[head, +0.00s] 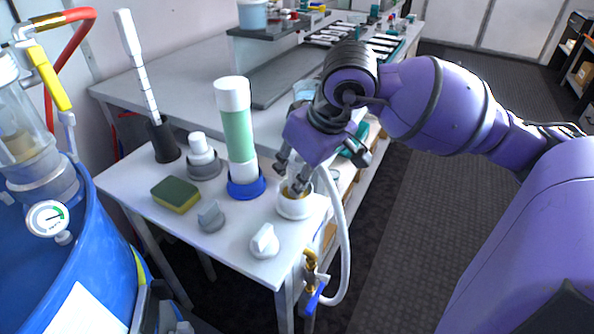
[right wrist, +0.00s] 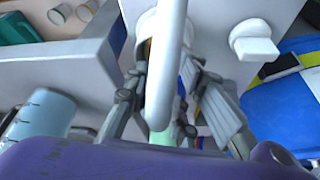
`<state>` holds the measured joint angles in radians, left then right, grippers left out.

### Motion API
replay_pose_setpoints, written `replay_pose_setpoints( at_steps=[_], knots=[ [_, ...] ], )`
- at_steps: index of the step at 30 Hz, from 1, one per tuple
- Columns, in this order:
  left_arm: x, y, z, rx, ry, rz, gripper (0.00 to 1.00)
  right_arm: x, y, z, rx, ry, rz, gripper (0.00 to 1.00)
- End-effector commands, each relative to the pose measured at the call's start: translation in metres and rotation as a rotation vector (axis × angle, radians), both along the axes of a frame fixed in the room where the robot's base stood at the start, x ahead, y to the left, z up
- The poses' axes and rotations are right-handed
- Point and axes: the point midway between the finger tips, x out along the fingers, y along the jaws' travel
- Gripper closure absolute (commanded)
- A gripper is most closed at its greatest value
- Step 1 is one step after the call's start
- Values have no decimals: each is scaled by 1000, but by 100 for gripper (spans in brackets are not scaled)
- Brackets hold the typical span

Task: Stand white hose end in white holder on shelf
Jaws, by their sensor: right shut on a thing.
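The white holder (head: 294,205) is a short round cup at the front right of the small white shelf (head: 140,188). My right gripper (head: 293,185) is directly over it, pointing down, with its fingertips at the cup's mouth. It is shut on the white hose end, which the fingers mostly hide. The white hose (head: 342,235) arcs out from the gripper and hangs down past the shelf's right edge. In the right wrist view the hose (right wrist: 166,65) crosses between the fingers, with the holder (right wrist: 145,25) partly behind it. I cannot tell whether the end is inside the holder.
A tall green-and-white cylinder (head: 238,135) stands left of the holder in a blue base. A white knob (head: 264,242), a grey knob (head: 210,216) and a sponge (head: 175,194) are nearby. A brass valve with a blue handle (head: 314,297) is below the shelf edge. A blue drum (head: 95,265) stands left.

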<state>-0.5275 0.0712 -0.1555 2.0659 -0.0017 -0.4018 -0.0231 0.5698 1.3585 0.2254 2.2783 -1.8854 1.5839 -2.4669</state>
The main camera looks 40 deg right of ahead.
Motion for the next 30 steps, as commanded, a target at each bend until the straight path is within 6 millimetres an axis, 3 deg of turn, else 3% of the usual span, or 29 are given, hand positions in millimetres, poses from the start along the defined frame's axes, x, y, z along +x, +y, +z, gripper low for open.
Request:
replay_pose_setpoints(
  at_steps=[11, 12, 13, 30],
  knots=[
    [-3, 0, -8, 0, 7, 0, 60, 0, 0, -9, 1, 2, 0, 100],
    [-3, 0, -7, 0, 6, 0, 60, 0, 0, -9, 1, 2, 0, 72],
    [-3, 0, -7, 0, 6, 0, 60, -1, 0, -9, 1, 3, 0, 68],
    [-2, 0, -6, -1, 10, 1, 60, -3, -1, -12, -2, 14, 0, 67]
  ],
)
